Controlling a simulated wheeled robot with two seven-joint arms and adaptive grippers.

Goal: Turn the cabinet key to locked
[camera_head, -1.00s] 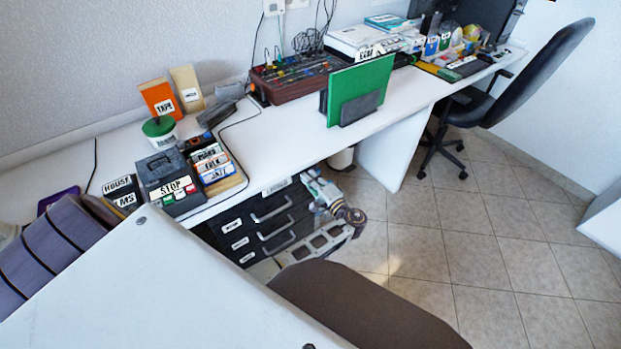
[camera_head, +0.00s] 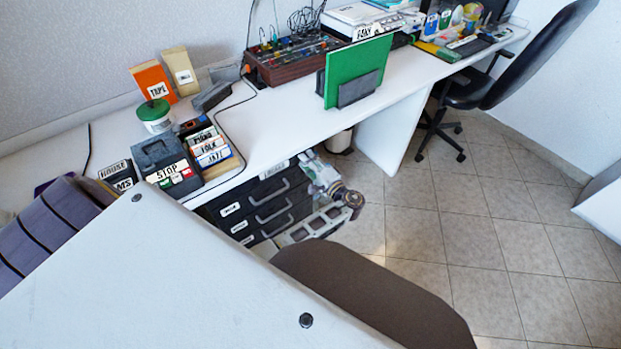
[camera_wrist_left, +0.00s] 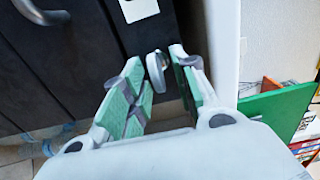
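In the left wrist view, the cabinet front (camera_wrist_left: 85,60) fills the upper left, with a white label (camera_wrist_left: 138,8). The grey metal key (camera_wrist_left: 156,70) sticks out of that front below the label. My left gripper (camera_wrist_left: 157,75) is open, with one green-padded finger on each side of the key; a gap shows on the left, and contact on the right is unclear. In the head view the left gripper (camera_head: 312,168) is at the cabinet's upper right corner. My right gripper is out of view.
The desk (camera_head: 285,135) overhangs the cabinet. A green board (camera_head: 358,72) in a dark holder stands on it, with disc boxes (camera_head: 210,150) to the left. Tiled floor (camera_head: 470,230) is open at right.

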